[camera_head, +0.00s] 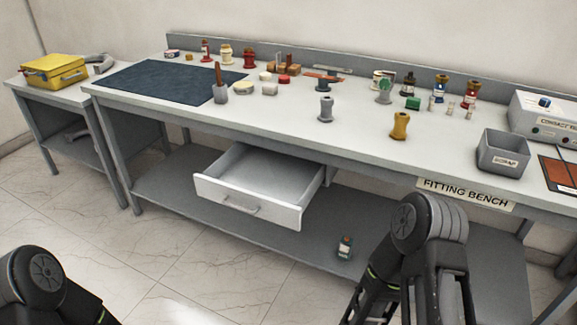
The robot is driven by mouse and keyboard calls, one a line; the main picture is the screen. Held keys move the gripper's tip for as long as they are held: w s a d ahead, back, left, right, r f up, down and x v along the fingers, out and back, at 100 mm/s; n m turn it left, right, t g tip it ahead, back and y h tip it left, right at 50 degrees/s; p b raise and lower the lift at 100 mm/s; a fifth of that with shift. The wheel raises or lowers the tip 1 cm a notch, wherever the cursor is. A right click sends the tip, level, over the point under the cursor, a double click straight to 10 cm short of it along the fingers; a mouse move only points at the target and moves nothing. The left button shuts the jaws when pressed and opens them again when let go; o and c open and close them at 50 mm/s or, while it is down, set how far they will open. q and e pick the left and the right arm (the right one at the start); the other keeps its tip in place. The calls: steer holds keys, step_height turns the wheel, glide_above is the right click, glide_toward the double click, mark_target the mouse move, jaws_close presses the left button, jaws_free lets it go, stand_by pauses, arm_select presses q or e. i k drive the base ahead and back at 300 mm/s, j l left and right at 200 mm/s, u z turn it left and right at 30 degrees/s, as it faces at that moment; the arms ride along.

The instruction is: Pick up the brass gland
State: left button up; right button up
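A brass-coloured, waisted piece (400,125), which looks like the brass gland, stands upright near the front edge of the fitting bench (290,137), right of centre. A grey piece of similar shape stands to its left (325,107). Dark links of my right arm rise in front of the bench at the lower right, below and apart from the brass piece. Part of my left arm shows at the lower left corner. Neither gripper's fingertips can be made out.
A grey scrap bin (503,153) stands right of the brass piece, near a control box (545,118). Several bushings and small parts line the back. A drawer (255,190) stands open below the bench top. A dark blue mat (165,82) lies at left.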

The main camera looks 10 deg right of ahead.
mark_target(398, 132)
steer(key=z, duration=1.2)
steer(key=i+l, duration=0.3)
steer(key=l, duration=0.15)
steer(key=i+l, duration=0.25)
steer(key=l, duration=0.25)
steer(key=i+l, duration=0.3)
steer(key=l, duration=0.15)
steer(key=z, duration=0.05)
